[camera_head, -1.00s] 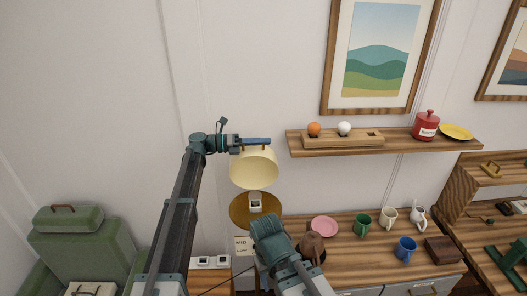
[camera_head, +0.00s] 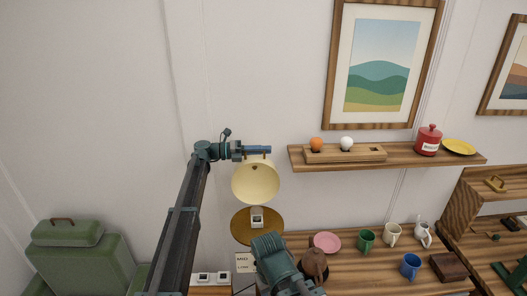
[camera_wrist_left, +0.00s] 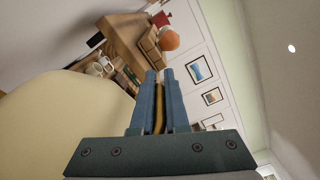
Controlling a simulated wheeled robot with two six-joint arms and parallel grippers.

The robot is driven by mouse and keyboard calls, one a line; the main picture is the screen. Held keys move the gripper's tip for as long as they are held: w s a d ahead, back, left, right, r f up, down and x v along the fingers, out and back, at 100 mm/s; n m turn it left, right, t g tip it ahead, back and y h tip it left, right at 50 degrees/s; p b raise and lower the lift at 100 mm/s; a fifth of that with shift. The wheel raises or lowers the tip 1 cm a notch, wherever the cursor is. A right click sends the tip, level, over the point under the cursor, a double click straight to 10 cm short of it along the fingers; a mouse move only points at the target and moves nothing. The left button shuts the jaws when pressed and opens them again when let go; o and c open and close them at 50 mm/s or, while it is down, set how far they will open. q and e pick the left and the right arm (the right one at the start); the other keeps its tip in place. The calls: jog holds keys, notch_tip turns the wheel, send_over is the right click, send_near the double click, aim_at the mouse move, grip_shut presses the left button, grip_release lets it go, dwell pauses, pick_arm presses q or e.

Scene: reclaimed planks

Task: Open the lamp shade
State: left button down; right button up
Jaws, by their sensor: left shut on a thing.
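The cream lamp shade (camera_head: 256,184) hangs in front of the wall, tilted with its round pale inside facing me. A brown-gold disc (camera_head: 242,229) with a small white block (camera_head: 257,222) is below it. My left gripper (camera_head: 258,150) is at the shade's top edge, shut on a slim golden handle, which shows between the fingers in the left wrist view (camera_wrist_left: 159,108). The shade fills the left of that view (camera_wrist_left: 60,125). A teal part of my right arm shows at the bottom of the head view; its fingertips are not seen.
A wooden shelf (camera_head: 400,158) with an orange ball, a white ball, a red jar and a yellow plate is close to the right of my left gripper. Below are a pink plate (camera_head: 327,242), several mugs and a brown pot (camera_head: 314,262). Green cases (camera_head: 75,262) stand at left.

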pick_arm(q)
jog(key=c, duration=0.9)
grip_release()
jog(key=shift+f, duration=0.1)
jog(key=a, duration=1.4)
